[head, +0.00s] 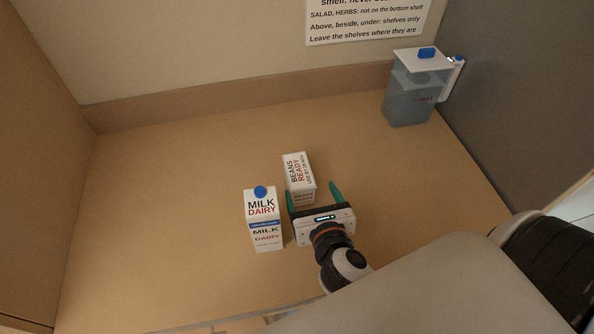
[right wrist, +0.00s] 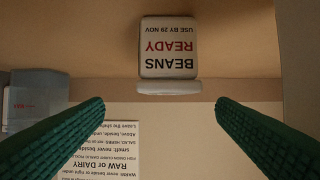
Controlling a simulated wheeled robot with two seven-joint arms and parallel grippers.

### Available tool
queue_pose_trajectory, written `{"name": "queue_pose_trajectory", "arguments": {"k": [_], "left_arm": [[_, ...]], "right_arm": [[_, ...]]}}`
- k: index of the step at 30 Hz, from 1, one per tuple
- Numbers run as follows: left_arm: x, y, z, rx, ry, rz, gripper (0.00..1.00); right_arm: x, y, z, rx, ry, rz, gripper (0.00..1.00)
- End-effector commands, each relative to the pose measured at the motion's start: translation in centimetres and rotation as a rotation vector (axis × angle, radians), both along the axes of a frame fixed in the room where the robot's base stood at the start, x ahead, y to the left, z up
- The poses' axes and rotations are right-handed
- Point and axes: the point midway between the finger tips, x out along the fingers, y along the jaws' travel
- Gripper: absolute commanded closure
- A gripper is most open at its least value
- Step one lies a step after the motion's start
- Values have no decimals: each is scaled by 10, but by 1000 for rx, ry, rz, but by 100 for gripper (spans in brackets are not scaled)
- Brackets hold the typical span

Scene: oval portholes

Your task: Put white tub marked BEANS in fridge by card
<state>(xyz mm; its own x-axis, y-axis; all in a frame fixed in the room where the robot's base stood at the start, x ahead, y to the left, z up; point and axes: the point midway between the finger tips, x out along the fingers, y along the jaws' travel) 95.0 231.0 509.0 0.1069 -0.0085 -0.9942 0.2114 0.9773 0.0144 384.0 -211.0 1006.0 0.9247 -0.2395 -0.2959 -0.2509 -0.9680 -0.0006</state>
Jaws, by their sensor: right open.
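The white tub marked BEANS READY (head: 298,172) stands on the counter right of the milk carton. In the right wrist view the tub (right wrist: 168,48), its lettering upside down, shows beyond the fingertips and roughly midway between them. My right gripper (head: 313,190) is open, with green fingers apart and nothing held; its tips are close to the tub's near end. The fingers also show in the right wrist view (right wrist: 160,103). The card (head: 365,18) is on the back wall, cut off at the top; part of it shows upside down in the right wrist view (right wrist: 98,150). No fridge is in view.
A MILK DAIRY carton (head: 264,222) with a blue cap stands just left of my right gripper. A bluish jug (head: 410,97) with a white lid stands in the back right corner. The counter's left and back middle (head: 170,190) are clear. Walls close the left, back and right.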

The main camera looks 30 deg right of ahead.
Motion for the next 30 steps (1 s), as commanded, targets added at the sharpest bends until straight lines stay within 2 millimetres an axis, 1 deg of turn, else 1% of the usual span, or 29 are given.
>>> {"name": "queue_pose_trajectory", "arguments": {"k": [1, 3, 6, 8, 11, 17, 21, 24, 30], "left_arm": [[-7, 1, 4, 1, 9, 0, 64], [-15, 2, 6, 2, 21, 0, 64], [-24, 4, 8, 6, 35, -1, 64], [-25, 4, 8, 7, 37, -1, 64], [-22, 5, 10, 7, 33, -1, 64], [-7, 4, 22, 6, 11, -1, 64], [-6, 3, 23, 5, 8, -1, 64], [-6, 3, 24, 5, 8, -1, 64], [-7, 4, 23, 4, 9, -2, 64]], "right_arm": [[10, -2, 0, -2, -3, -2, 20], [22, -5, -3, -1, -3, -2, 20], [33, -8, -9, -1, -1, -1, 20], [37, -9, -10, -1, -1, -1, 20], [43, -10, -12, -1, -1, -1, 20], [71, -10, -15, 1, 0, -1, 20], [86, -14, -22, -1, 0, -1, 20], [90, -15, -24, -1, 1, 0, 20], [90, -15, -25, -1, 1, 0, 20]]}}
